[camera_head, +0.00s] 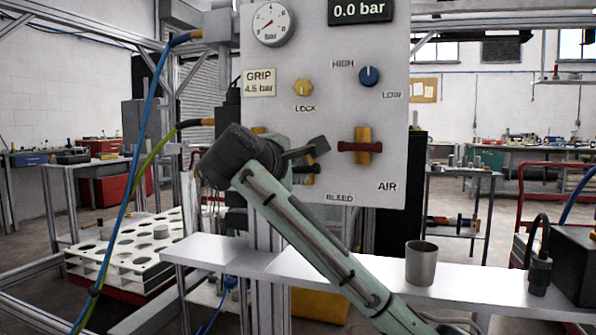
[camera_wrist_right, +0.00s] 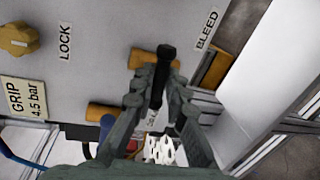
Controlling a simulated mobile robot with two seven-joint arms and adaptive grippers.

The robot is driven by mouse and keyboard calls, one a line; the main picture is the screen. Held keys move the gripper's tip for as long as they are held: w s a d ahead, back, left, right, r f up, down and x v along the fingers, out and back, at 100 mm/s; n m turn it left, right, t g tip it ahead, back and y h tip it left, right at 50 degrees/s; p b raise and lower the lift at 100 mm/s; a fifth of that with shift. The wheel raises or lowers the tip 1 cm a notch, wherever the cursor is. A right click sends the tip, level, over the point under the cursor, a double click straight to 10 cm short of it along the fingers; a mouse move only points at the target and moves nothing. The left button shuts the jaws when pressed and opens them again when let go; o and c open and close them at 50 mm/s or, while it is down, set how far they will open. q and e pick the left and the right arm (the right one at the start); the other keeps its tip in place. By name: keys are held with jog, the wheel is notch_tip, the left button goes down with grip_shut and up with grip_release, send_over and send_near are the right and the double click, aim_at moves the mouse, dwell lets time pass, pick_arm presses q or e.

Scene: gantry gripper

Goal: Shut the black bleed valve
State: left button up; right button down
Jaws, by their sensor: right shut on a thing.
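A grey panel (camera_head: 290,85) carries the black bleed valve above the word BLEED. In the right wrist view its black handle (camera_wrist_right: 165,52) stands between my right gripper's fingers, lying across its brass pipe (camera_wrist_right: 215,70). My right gripper (camera_wrist_right: 158,88) is shut on this handle. In the head view the gripper (camera_head: 308,157) is at the panel's lower left, and my arm and fingers hide most of the valve; its brass body (camera_head: 311,179) shows a little. My left gripper is not in view.
The red AIR valve handle (camera_head: 360,147) is close to the right, lying across its brass pipe. The yellow LOCK knob (camera_head: 303,88) and blue knob (camera_head: 369,76) are above. The display (camera_head: 360,10) reads 0.0 bar. A grey cup (camera_head: 421,263) stands on the shelf (camera_head: 470,280) below.

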jog(key=shift+f+m+y, duration=0.15)
jog(key=shift+m+y, duration=0.15)
jog(key=shift+m, duration=0.2)
dwell(0.3)
jog(key=c, duration=1.5)
grip_release()
jog(key=shift+c, duration=0.2)
jog(key=shift+s, duration=0.1)
jog(key=v, duration=1.2)
